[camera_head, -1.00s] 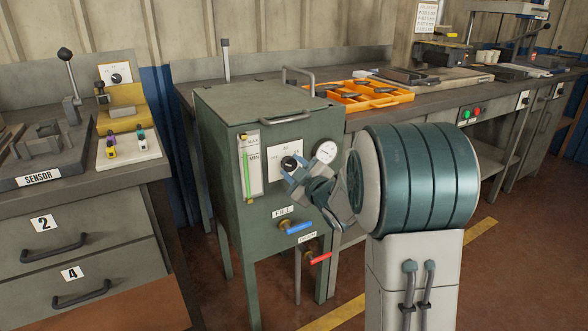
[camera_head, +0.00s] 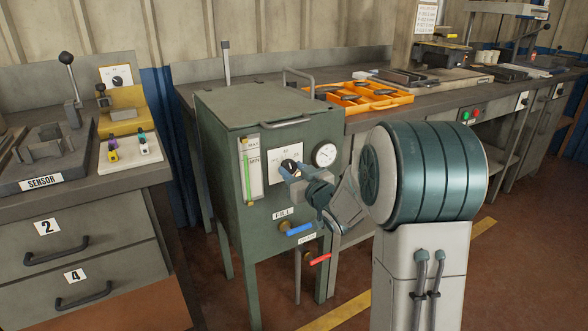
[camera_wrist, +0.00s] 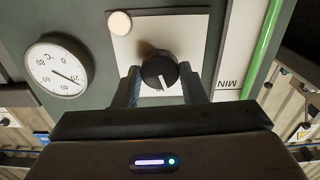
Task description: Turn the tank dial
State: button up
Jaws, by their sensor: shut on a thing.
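The green tank (camera_head: 262,230) stands in the middle of the head view. Its black dial (camera_head: 290,166) sits on a white plate (camera_head: 275,178) on the front face. In the wrist view the dial (camera_wrist: 160,73) is a round black knob with a white mark, pointing toward the bottom of the picture. My gripper (camera_head: 296,170) is at the dial from the lower right. In the wrist view my gripper (camera_wrist: 160,85) has one finger on each side of the knob and is shut on it. The fingers partly hide the knob's sides.
A round temperature gauge (camera_head: 325,154) is right of the dial. A level tube (camera_head: 247,175) is on the left. Blue (camera_head: 298,229) and red (camera_head: 320,259) valve handles stick out below my gripper. A workbench with an orange tray (camera_head: 365,97) stands behind.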

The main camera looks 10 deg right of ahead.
jog(key=shift+f+m+p, duration=0.1)
jog(key=shift+m+p, duration=0.5)
jog(key=shift+m, duration=1)
jog(key=o, duration=1)
jog(key=shift+s, duration=0.1)
jog(key=shift+s+d, duration=0.15)
jog(key=shift+s, duration=0.15)
jog(key=p+v, duration=0.2)
jog(key=v, duration=1.1)
